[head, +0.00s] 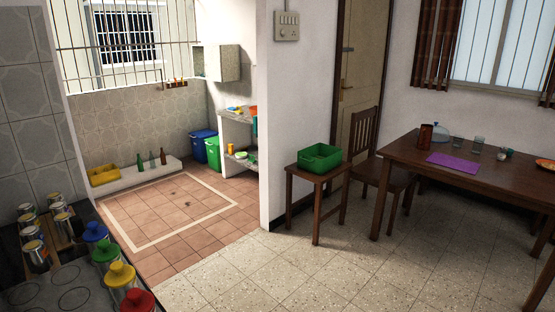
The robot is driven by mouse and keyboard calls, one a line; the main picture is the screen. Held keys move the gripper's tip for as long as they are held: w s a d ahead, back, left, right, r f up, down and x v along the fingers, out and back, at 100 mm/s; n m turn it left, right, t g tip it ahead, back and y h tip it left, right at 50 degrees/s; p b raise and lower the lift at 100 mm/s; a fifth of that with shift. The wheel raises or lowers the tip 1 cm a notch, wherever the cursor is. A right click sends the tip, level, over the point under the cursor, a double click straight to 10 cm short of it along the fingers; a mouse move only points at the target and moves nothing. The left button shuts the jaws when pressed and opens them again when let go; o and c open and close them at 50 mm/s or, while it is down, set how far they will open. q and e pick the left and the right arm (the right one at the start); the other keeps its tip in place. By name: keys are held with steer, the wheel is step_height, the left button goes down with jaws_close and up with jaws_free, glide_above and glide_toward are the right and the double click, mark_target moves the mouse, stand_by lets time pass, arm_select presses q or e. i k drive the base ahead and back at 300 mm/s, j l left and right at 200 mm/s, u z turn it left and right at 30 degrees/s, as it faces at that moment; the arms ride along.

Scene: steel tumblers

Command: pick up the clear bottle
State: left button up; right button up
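Three slim bottles stand upright in a row on a low white ledge (130,176) against the tiled wall, far off at the left. The left one (140,162) looks pale blue-green, the middle one (152,160) dark green, and the right one (163,157) reddish brown. They are small here, and I cannot tell for sure whether any of them is the clear bottle. Neither of my grippers is in view.
A yellow crate (104,175) sits left of the bottles. Steel tumblers (36,254) and canisters with coloured lids (121,275) crowd the near-left counter. A green crate (319,158) tops a small table; a dining table (468,165) stands right. The middle floor is clear.

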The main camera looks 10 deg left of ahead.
mark_target(151, 158)
steer(key=i+l+z, duration=0.4)
steer(key=i+l, duration=0.5)
steer(key=i, duration=0.15)
steer(key=i+u, duration=0.25)
steer(key=i, duration=0.15)
steer(key=i+l+u, duration=0.15)
steer(key=i+u, duration=0.15)
steer(key=i+j+u, duration=0.15)
steer(key=i+u, duration=0.75)
steer(key=i+l+u, duration=0.1)
steer(key=i+u, duration=0.55)
steer(key=i, duration=2.55)
steer(key=i+z, duration=0.1)
steer(key=i, duration=0.65)
steer(key=i+j+z, duration=0.15)
steer(key=i, duration=0.55)
steer(key=i+j+z, duration=0.2)
steer(key=i, duration=0.3)
steer(key=l, duration=0.1)
